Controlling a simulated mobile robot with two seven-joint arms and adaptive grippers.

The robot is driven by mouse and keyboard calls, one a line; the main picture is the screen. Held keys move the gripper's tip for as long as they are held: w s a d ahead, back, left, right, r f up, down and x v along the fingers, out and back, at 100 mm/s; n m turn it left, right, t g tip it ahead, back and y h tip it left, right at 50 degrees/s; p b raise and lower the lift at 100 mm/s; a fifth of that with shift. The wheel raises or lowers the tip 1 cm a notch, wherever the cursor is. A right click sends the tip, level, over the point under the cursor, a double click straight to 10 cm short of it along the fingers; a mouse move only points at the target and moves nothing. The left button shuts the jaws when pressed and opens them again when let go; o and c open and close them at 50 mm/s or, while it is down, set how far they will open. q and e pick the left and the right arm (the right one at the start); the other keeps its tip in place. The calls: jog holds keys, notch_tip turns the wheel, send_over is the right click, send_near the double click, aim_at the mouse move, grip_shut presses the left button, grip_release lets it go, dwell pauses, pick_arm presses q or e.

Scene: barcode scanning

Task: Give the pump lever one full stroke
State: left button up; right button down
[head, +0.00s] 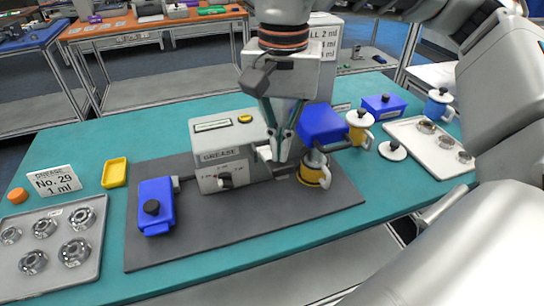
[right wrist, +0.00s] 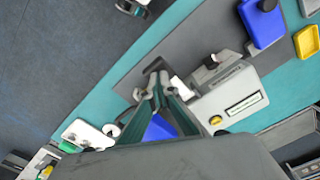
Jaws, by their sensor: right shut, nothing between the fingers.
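The grey grease pump (head: 228,163) stands on a dark mat, with a dial on its front and a yellow button on top. It also shows in the right wrist view (right wrist: 232,97). A short pale bar (head: 265,153) at its right end may be the pump lever; I cannot tell for sure. My right gripper (head: 281,157) points down beside that end, shut and empty. In the right wrist view its tips (right wrist: 160,92) are close to a pale piece; contact is unclear. My left gripper is not in view.
A raised blue block (head: 322,122) stands close right of the gripper. A blue block with black knob (head: 154,207) is left of the pump. A bearing tray (head: 85,262) is front left, another tray (head: 420,158) right. Lidded cups (head: 359,128) are behind. The front mat is clear.

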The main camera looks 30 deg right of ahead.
aim_at(280, 178)
jog(key=shift+f+b, duration=1.7)
jog(key=shift+f, duration=1.55)
jog(key=shift+f+b, duration=0.35)
jog(key=shift+f, duration=0.3)
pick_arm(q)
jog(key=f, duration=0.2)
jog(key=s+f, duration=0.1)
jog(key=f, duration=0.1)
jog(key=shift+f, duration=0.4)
pick_arm(e)
jog(key=shift+r, duration=0.2)
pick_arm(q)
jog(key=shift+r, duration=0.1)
pick_arm(e)
jog(key=shift+r, duration=0.1)
jog(key=shift+r+p, duration=0.25)
jog(key=shift+p, duration=0.15)
notch_tip(280, 178, up, 6)
jog(key=p, duration=0.5)
jog(key=shift+r, duration=0.2)
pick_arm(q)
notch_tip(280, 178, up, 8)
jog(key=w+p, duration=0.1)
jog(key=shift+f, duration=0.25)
pick_arm(e)
jog(key=shift+r, duration=0.5)
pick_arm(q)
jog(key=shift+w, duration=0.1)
